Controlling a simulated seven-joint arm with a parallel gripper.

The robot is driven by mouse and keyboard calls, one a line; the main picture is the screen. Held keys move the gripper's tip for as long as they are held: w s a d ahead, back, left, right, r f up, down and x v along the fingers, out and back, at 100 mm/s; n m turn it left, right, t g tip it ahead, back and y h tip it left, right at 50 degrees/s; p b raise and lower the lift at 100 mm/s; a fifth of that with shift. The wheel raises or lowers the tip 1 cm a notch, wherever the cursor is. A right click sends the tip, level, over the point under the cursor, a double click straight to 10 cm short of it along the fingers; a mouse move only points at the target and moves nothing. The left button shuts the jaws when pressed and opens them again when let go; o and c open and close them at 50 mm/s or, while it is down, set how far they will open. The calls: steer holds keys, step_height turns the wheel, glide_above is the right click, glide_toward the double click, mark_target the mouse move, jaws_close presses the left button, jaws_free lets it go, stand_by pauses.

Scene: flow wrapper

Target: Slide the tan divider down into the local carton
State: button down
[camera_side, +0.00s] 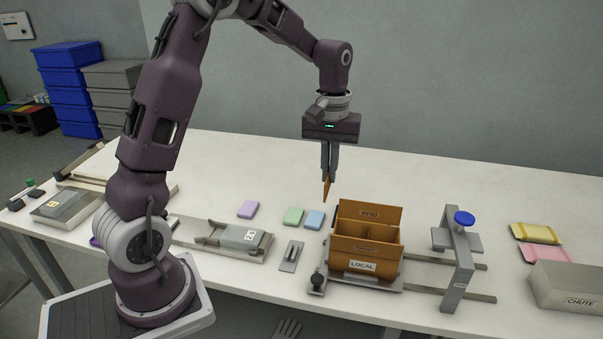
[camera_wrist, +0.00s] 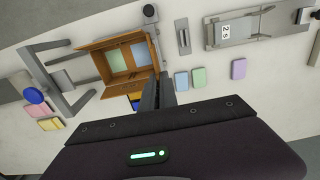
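The local carton (camera_side: 366,253) is an open brown box with a white LOCAL label on its front and its flaps raised. It sits on a grey fixture at the right of centre. In the wrist view, the carton (camera_wrist: 97,62) shows a green and a light blue piece inside, with a brown strip between them. My gripper (camera_side: 328,174) points down, shut on the thin tan divider (camera_side: 327,190). The divider hangs above the table, up and left of the carton and apart from it. In the wrist view, my gripper (camera_wrist: 158,95) hides most of the divider.
A grey gantry with a blue knob (camera_side: 464,218) stands right of the carton. Lilac (camera_side: 248,209), green (camera_side: 293,216) and blue (camera_side: 314,219) packets lie left of it. A chute box (camera_side: 570,287) and yellow (camera_side: 536,233) and pink (camera_side: 543,253) packets are at far right.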

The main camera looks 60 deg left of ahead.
glide_above(368, 230)
steer(key=s+d, duration=0.4)
steer(key=shift+w+a+f, duration=0.1)
steer(key=shift+a+f, duration=0.05)
steer(key=shift+f, duration=2.25)
steer(key=shift+a+f, duration=0.15)
steer(key=shift+f, duration=2.25)
steer(key=shift+f, duration=0.1)
steer(key=shift+f, duration=0.8)
steer(key=shift+f, duration=0.1)
steer(key=shift+f, duration=1.4)
steer(key=shift+f, duration=0.1)
